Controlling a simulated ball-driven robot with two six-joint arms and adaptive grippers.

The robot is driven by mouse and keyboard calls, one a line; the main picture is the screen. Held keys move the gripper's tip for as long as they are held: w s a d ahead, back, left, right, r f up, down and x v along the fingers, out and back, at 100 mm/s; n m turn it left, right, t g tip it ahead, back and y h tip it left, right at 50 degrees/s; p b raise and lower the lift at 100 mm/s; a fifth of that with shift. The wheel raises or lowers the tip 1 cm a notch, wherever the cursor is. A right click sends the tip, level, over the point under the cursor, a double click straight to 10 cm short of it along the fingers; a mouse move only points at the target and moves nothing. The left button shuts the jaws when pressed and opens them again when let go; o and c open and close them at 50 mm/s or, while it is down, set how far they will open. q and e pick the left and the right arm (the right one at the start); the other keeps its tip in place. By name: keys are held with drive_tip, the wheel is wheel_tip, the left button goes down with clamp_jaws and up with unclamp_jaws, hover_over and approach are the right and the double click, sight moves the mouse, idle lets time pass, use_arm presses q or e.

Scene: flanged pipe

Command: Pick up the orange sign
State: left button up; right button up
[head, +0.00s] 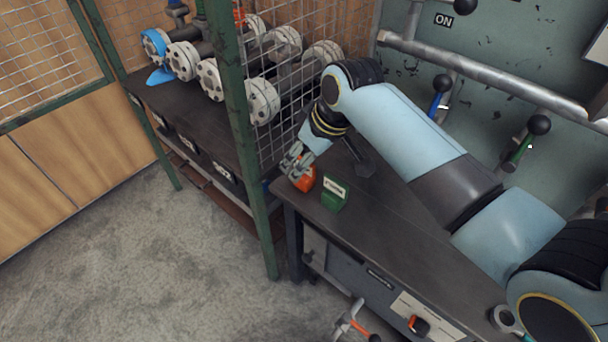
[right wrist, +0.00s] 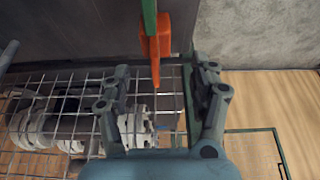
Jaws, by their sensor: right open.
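The orange sign (head: 306,181) stands on the dark workbench near its left end, partly hidden by my right gripper (head: 294,164). In the right wrist view the orange sign (right wrist: 155,42) shows as a narrow upright edge ahead of the fingers, roughly between them. My right gripper (right wrist: 161,70) is open, with a finger on either side and nothing held. Whether a finger touches the sign cannot be told. My left gripper is not in view.
A green sign (head: 334,196) stands just right of the orange one on the workbench (head: 385,240). A green post (head: 243,150) and wire mesh (head: 292,100) rise close to the left, beside a shelf with flanged pipes (head: 262,102). Wall levers (head: 527,143) stand at the right.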

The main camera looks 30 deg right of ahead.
drive_tip(key=shift+w+f, duration=0.2)
drive_tip(key=shift+f, duration=0.15)
drive_tip(key=b+x, duration=0.2)
drive_tip(key=x, duration=0.3)
drive_tip(key=shift+d+f, duration=0.1)
drive_tip(key=shift+d, duration=0.05)
drive_tip(key=shift+c, duration=1.5)
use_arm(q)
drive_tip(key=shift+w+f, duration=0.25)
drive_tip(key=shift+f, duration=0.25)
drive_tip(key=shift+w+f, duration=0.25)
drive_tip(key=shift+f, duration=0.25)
use_arm(e)
clamp_jaws()
